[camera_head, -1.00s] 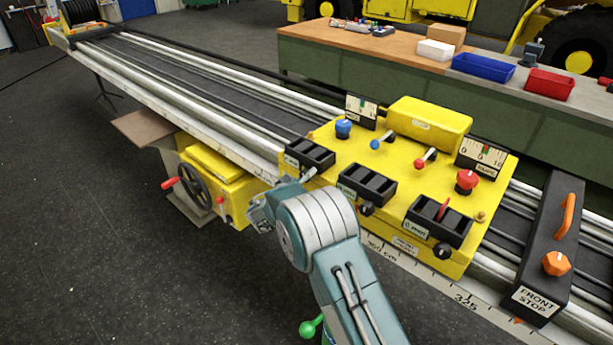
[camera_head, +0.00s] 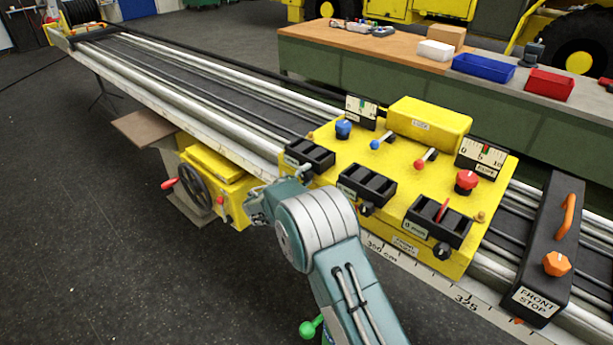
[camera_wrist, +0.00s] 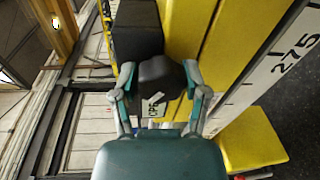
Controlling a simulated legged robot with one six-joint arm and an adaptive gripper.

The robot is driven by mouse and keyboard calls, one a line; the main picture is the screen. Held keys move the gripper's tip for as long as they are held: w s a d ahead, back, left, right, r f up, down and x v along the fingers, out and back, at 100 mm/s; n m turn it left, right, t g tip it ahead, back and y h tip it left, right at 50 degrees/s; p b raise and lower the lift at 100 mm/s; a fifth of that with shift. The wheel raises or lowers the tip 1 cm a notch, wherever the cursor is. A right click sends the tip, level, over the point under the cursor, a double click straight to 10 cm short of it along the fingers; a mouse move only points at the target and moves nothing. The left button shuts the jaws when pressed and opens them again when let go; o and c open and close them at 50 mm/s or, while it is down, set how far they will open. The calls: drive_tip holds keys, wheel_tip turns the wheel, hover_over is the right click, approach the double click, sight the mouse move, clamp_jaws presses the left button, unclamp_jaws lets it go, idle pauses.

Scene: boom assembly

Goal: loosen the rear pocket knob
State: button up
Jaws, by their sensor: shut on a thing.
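The rear pocket (camera_head: 310,154) is a black slotted block on the near left corner of the yellow carriage (camera_head: 400,190). Its black knob (camera_wrist: 160,78) sits between my fingers in the wrist view, below the dark pocket body (camera_wrist: 137,28). My gripper (camera_wrist: 159,72) is shut on the knob, one finger on each side. In the head view my gripper (camera_head: 292,178) is beside the rear pocket's front face, and my wrist hides the knob there.
Two more black pockets, the middle (camera_head: 367,184) and the front (camera_head: 438,220), have their own knobs close to my arm. Red (camera_head: 466,181) and blue (camera_head: 344,128) knobs stand on top. A handwheel (camera_head: 194,187) is at the lower left.

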drive_tip(key=n, duration=0.4)
drive_tip(key=shift+a+f+g, duration=0.2)
drive_tip(key=shift+g, duration=0.1)
drive_tip(key=n+h, duration=0.1)
drive_tip(key=n, duration=0.4)
drive_tip(key=shift+f+g, duration=0.15)
drive_tip(key=shift+g, duration=0.15)
drive_tip(key=n+h, duration=0.1)
drive_tip(key=n, duration=0.4)
drive_tip(key=shift+f+g, duration=0.1)
drive_tip(key=shift+g, duration=0.2)
drive_tip(key=shift+d+n+h, duration=0.1)
drive_tip(key=shift+n+h, duration=0.2)
drive_tip(key=shift+n, duration=2.1)
drive_tip(key=shift+s, duration=0.1)
drive_tip(key=o, duration=1)
drive_tip(key=shift+o, duration=0.7)
